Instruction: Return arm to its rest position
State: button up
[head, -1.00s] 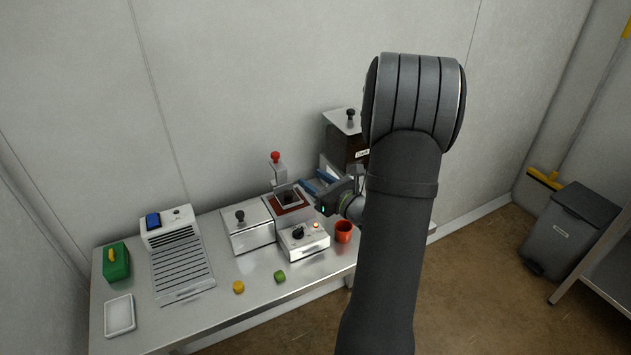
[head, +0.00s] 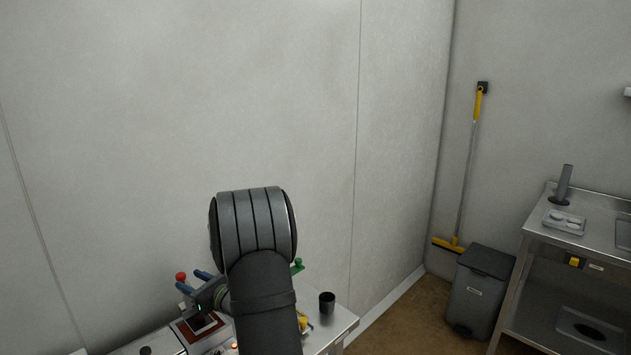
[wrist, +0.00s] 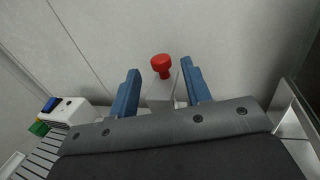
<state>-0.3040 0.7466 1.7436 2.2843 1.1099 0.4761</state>
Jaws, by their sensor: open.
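My gripper (head: 194,281) is open, with its two blue fingers apart and nothing held between them. It is at the lower left of the head view, above the brown-edged bowl unit (head: 184,333), beside a red knob. In the wrist view, my gripper (wrist: 160,72) shows its blue fingers on either side of the red knob (wrist: 162,66), which stands on a grey block. I cannot tell how far the knob is from the fingers. The red knob (head: 181,277) also shows left of the fingers in the head view. My arm hides part of the bench.
A dark cup (head: 327,303) stands near the bench's right end. A grey bin (head: 480,292), a yellow-headed squeegee (head: 454,245) and a steel table (head: 537,222) are at the right. A white box with a blue switch (wrist: 66,110) is left in the wrist view. The wall is close behind.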

aim_at(184, 277)
jog(key=shift+x, duration=2.65)
jog(key=shift+o, duration=0.5)
